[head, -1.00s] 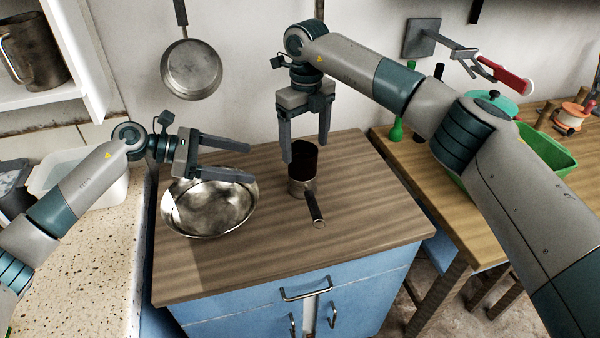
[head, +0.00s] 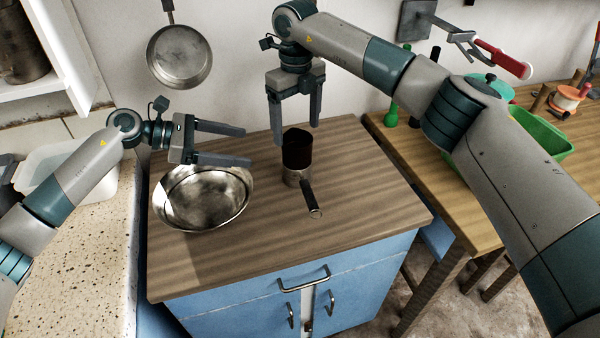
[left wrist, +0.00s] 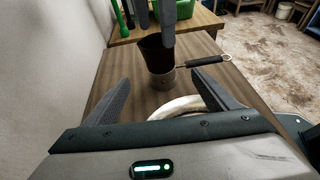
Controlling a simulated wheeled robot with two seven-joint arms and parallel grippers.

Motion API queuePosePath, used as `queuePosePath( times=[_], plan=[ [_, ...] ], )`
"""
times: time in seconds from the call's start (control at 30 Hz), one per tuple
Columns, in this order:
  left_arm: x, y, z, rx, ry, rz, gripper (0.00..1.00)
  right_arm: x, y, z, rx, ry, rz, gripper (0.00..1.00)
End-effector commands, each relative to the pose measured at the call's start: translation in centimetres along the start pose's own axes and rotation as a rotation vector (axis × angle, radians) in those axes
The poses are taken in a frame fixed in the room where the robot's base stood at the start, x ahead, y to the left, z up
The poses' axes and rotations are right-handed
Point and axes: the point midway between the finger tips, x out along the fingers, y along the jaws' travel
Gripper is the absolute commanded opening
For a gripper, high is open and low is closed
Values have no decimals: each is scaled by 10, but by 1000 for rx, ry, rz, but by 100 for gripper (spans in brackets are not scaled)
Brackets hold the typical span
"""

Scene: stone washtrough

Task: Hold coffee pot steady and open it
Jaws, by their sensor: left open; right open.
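The coffee pot (head: 297,155) stands upright on the wooden top of the blue cabinet. It has a dark upper part, a metal lower part and a dark handle pointing to the front. It also shows in the left wrist view (left wrist: 158,62), where a finger of my right gripper partly covers it. My left gripper (head: 247,146) is open, pointing right, left of the pot and above the metal bowl, touching nothing visible. My right gripper (head: 295,135) is open, pointing down, above and behind the pot. Its fingers appear empty.
A metal bowl (head: 203,198) sits on the cabinet top (head: 360,215) left of the pot. A pan (head: 180,56) hangs on the wall. A side table at right holds a green bin (head: 541,135). The cabinet top right of the pot is clear.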

Motion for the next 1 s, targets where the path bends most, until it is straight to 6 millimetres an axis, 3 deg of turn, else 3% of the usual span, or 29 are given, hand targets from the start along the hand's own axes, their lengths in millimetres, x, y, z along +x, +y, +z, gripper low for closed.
queuePosePath(
  times=[0.8,1.0],
  plan=[
    [126,0,1,1,-1,-1,80,0,0,0,0,0,0,77],
    [150,0,0,-1,0,0,80,0,0,0,0,0,0,77]
  ],
)
